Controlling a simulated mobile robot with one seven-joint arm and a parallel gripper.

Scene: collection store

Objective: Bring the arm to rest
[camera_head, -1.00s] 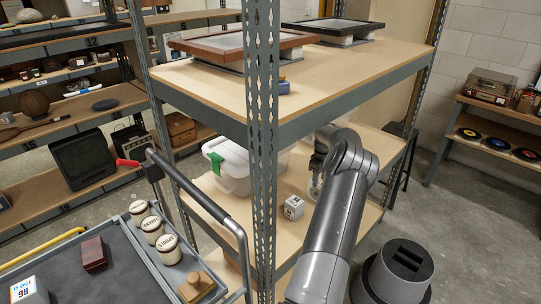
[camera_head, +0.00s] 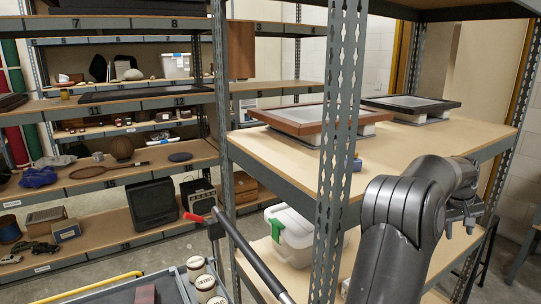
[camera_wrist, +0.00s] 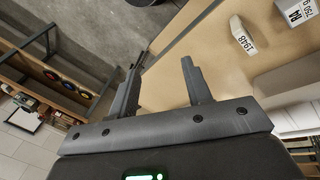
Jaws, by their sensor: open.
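My arm (camera_head: 395,225) rises in front of the shelving unit at the right of the head view. A small white block marked 1948 (camera_wrist: 241,36) sits on that board, clear of the fingers.
The upper shelf (camera_head: 290,158) holds a brown frame (camera_head: 299,120) and a black frame (camera_head: 411,106). A steel upright (camera_head: 338,150) stands left of my arm. A white box with a green clasp (camera_head: 290,238) is on the lower shelf. A cart handle (camera_head: 245,250) is at lower left.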

